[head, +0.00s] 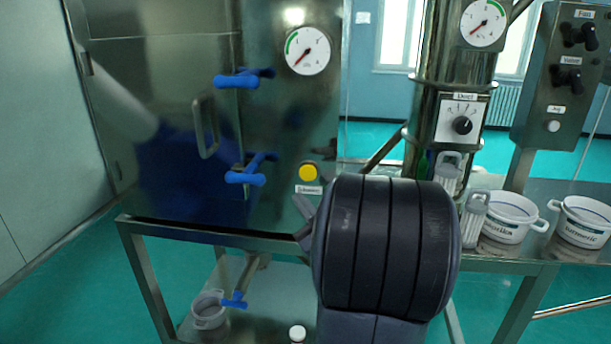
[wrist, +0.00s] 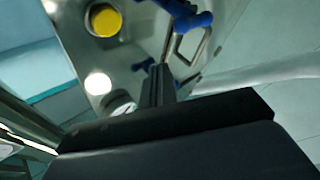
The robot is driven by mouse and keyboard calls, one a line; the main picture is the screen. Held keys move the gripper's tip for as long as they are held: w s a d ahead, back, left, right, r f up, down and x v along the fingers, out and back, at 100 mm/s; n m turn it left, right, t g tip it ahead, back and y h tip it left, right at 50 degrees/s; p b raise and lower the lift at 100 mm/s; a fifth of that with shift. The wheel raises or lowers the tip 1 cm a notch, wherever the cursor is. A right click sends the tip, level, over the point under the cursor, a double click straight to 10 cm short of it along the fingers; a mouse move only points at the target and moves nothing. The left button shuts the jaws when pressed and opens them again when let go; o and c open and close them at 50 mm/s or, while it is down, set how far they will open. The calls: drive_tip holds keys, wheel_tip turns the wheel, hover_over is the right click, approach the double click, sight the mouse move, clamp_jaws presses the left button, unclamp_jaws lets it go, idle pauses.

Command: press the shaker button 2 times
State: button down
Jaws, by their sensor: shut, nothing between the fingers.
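The round yellow button (head: 308,172) sits on the steel cabinet's front, above a small label too blurred to read surely. It stands out from the panel and also shows at the top of the wrist view (wrist: 103,20). My gripper (head: 303,207) is shut and empty, slightly below and left of the button in the head view. My dark wrist hides most of it there. In the wrist view the closed fingers (wrist: 158,80) point toward the panel, with the button to their upper left. I see no contact with the button.
Blue-handled valves (head: 240,80) and a metal door handle (head: 206,128) stick out left of the button. A gauge (head: 307,51) is above it.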

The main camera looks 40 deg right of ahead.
sight(305, 173)
drive_tip(key=shift+w+d+p, duration=0.3)
drive_tip(key=shift+w+d, duration=1.15)
drive_tip(key=shift+d, duration=0.25)
drive_tip(key=shift+w+d+p, duration=0.3)
drive_tip(key=shift+w+d, duration=1.1)
drive_tip(key=shift+d, duration=0.25)
drive_tip(key=shift+w+d+b, duration=0.25)
drive_tip(key=shift+d+b, duration=0.05)
drive_tip(key=shift+b, duration=0.05)
drive_tip(key=shift+w+d, duration=0.55)
drive_tip(key=shift+d, duration=0.1)
idle(0.7)
drive_tip(key=shift+s+a+b, duration=0.1)
drive_tip(key=shift+b, duration=0.2)
drive_tip(key=shift+s+a+b, duration=0.45)
drive_tip(key=shift+s+a, duration=0.25)
drive_tip(key=shift+a, duration=0.1)
drive_tip(key=shift+a, duration=0.1)
